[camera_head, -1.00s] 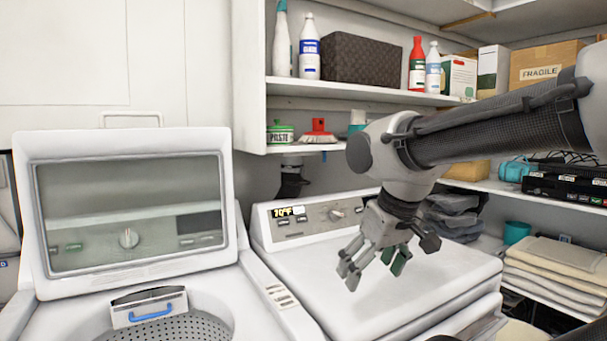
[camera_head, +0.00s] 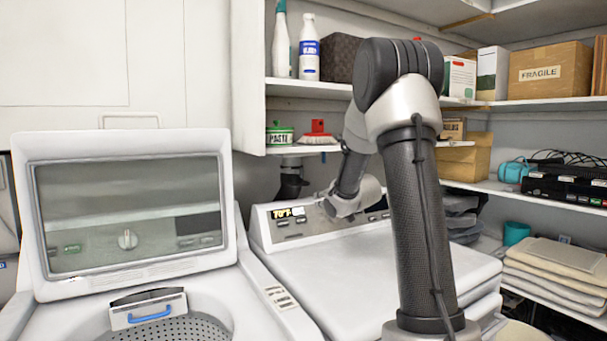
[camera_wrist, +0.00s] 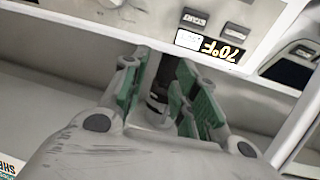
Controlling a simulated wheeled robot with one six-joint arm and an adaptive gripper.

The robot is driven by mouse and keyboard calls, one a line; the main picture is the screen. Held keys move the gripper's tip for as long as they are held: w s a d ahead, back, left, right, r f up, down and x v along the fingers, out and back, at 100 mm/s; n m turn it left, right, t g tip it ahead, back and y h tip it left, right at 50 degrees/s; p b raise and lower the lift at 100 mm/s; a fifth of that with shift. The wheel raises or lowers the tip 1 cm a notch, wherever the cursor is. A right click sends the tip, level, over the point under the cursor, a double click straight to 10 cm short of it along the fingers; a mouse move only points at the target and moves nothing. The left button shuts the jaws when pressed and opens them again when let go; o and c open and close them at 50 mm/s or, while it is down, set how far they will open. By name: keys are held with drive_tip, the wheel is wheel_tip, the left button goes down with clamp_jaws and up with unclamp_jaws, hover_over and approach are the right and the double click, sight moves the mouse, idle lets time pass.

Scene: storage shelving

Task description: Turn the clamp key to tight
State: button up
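I cannot make out the clamp key for certain in either view. In the wrist view a dark, round piece with a lighter band (camera_wrist: 156,98) shows between the fingers of my gripper (camera_wrist: 170,85). It may be part of a pipe fitting; I cannot tell whether the fingers touch it. The green-padded fingers stand apart around it. In the head view a black pipe (camera_head: 291,178) comes down the wall behind the washer. My gripper's fingertips are mostly hidden behind the washer's control panel (camera_head: 290,228), to the right of this pipe.
In the wrist view the control panel (camera_wrist: 275,20) with its 70°F display lies close beside the fingers. The shelf (camera_head: 305,149) with a green tin and a red brush is just above. An open-lid washer (camera_head: 130,215) stands left. The right washer's top (camera_head: 350,270) is clear.

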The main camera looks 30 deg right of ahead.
sight(303, 172)
wheel_tip(303, 172, up, 8)
drive_tip(key=w+a+t+y, duration=0.2)
drive_tip(key=a+t, duration=0.1)
drive_tip(key=t, duration=0.1)
drive_tip(key=shift+n, duration=0.3)
drive_tip(key=w, duration=0.7)
drive_tip(key=shift+w+a+r, duration=0.1)
drive_tip(key=shift+w+r, duration=0.1)
drive_tip(key=shift+w, duration=0.05)
clamp_jaws()
